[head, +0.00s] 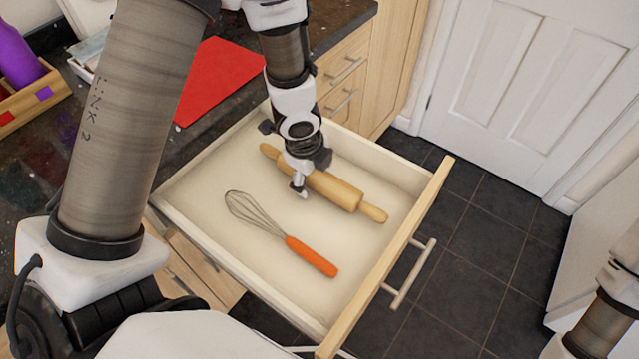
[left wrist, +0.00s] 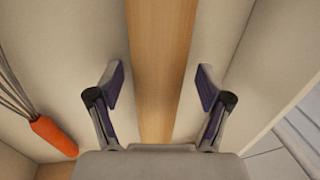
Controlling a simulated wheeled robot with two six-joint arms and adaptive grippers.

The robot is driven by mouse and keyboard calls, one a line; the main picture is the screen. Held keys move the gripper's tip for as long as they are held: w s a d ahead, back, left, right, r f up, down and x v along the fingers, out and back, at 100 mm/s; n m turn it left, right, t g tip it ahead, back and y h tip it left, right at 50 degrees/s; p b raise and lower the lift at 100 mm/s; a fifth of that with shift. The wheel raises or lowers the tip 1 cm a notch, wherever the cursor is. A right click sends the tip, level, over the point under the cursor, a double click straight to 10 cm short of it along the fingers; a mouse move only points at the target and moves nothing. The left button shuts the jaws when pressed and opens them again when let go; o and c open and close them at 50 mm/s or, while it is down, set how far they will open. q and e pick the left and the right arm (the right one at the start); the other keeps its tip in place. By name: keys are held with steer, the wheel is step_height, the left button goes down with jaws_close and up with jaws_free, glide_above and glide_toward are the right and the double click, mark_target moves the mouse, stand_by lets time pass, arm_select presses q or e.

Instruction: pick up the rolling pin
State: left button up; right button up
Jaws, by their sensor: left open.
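The wooden rolling pin (head: 335,189) lies in the open drawer (head: 220,247), set slantwise with one handle toward the back and the other toward the drawer front. My left gripper (head: 300,186) is over the rolling pin's body and hides part of it. In the left wrist view the rolling pin (left wrist: 161,60) runs between the two spread fingers of my left gripper (left wrist: 160,90), with a gap on each side. The exact height of the fingers over the pin is hard to tell. Part of my right arm shows at the lower right, but its gripper is out of view.
A whisk with an orange handle (head: 311,256) lies in the drawer beside the rolling pin; its handle also shows in the left wrist view (left wrist: 54,136). The drawer walls surround both. A red mat (head: 222,78) and a wooden crate (head: 36,98) with a purple bottle are on the dark counter.

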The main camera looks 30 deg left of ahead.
arm_select(q)
steer(key=shift+s+r, duration=0.15)
steer(key=c, duration=0.6)
jaws_close()
steer(key=shift+r+p, duration=0.6)
step_height(320, 180, up, 17)
steer(key=p, duration=1.6)
